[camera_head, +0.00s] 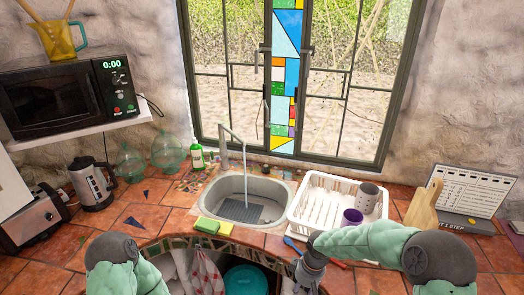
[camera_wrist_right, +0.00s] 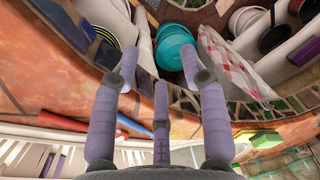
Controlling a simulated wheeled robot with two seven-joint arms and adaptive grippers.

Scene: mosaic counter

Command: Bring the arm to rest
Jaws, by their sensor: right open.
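My right arm (camera_head: 365,241) reaches across the front of the tiled counter, just in front of the white dish rack. Its gripper (camera_head: 308,274) points down near the counter's front edge. In the right wrist view the gripper's lilac fingers (camera_wrist_right: 160,72) are spread apart with nothing between them. My left arm (camera_head: 118,268) shows only in part at the bottom left of the head view. Its gripper is out of the picture.
The dish rack (camera_head: 299,207) holds a purple cup (camera_head: 352,217) and a grey cup (camera_head: 367,194). A sink (camera_head: 232,186) and sponges (camera_head: 207,225) lie left. A blue utensil (camera_head: 292,244) lies beside my right gripper. A teal container (camera_head: 245,280) stands below the counter.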

